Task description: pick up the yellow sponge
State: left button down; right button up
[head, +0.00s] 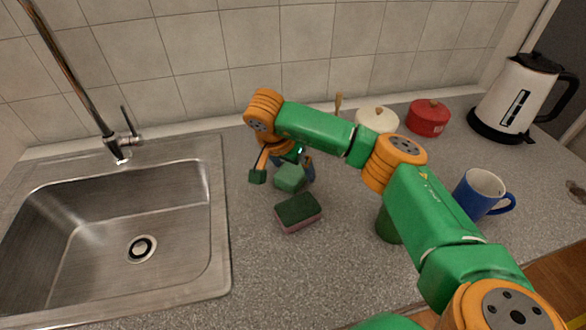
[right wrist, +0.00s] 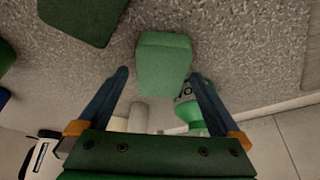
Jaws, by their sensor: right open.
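No clearly yellow sponge shows. A small light green block (head: 290,178) lies on the grey counter; it also shows in the right wrist view (right wrist: 163,64). My right gripper (head: 291,169) is open above it. In the right wrist view the gripper's two blue fingers (right wrist: 159,76) point at the block, one towards each side, with gaps. I cannot tell whether they reach down beside it. A sponge with a dark green top and pink body (head: 298,211) lies closer to me, apart from the block; its dark top fills the wrist view's upper left (right wrist: 82,18). My left gripper is out of view.
A steel sink (head: 222,240) is at left. A blue mug (head: 478,196), green cup (head: 389,226), cream pot (head: 376,119), red pot (head: 428,118) and kettle (head: 512,98) stand right. A green bottle-like thing (right wrist: 192,112) is behind the block.

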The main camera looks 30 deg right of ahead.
aim_at(293, 168)
jog(key=shift+w+f, duration=0.1)
jog(key=c, duration=1.3)
jog(key=shift+r, duration=0.3)
jog(key=b+v, duration=0.2)
jog(key=v, duration=0.1)
jog(key=shift+w, duration=0.1)
jog(key=s+a+b, duration=0.1)
jog(key=s+a, duration=0.2)
jog(key=a, duration=0.2)
jog(key=s+a+b, duration=0.1)
jog(key=s+a, duration=0.2)
jog(key=a, duration=0.1)
jog(key=s+a, duration=0.3)
jog(key=a, duration=0.2)
jog(key=shift+a+r+b, duration=0.15)
jog(key=shift+a+b, duration=0.2)
jog(key=shift+b, duration=0.05)
jog(key=shift+w, duration=0.1)
